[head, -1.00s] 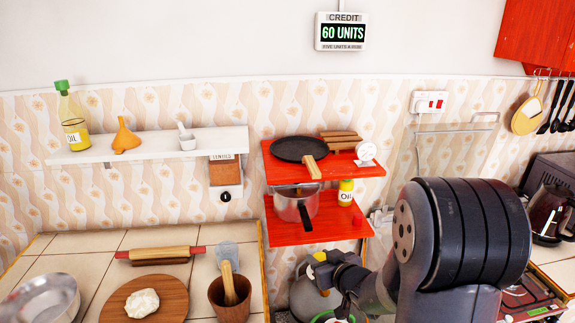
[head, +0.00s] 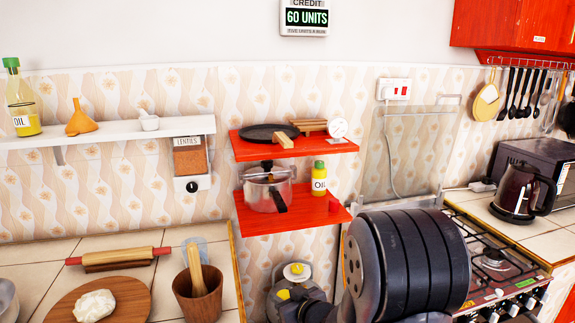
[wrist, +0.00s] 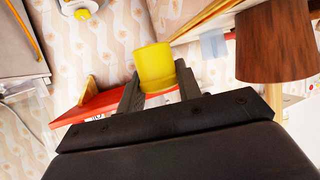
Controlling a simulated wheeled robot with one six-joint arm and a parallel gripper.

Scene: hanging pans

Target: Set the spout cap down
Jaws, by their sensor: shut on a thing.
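My gripper (wrist: 158,82) is shut on a yellow, cup-like cap, which I take to be the spout cap (wrist: 153,58). The cap sits between the two dark fingers in the wrist view, clear of any surface as far as I can see. In the head view my gripper (head: 292,299) is low in the picture, below the red shelves, with a bit of yellow at its tip. It overlaps a grey round container, and I cannot tell the gap between them. The yellow oil bottle (head: 319,180) stands upright on the lower red shelf (head: 290,219).
A pot (head: 266,190) stands left of the oil bottle, and a dark pan (head: 268,132) lies on the upper red shelf. A wooden mortar (head: 198,292) stands on the tiled counter. The stove (head: 495,262) is right.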

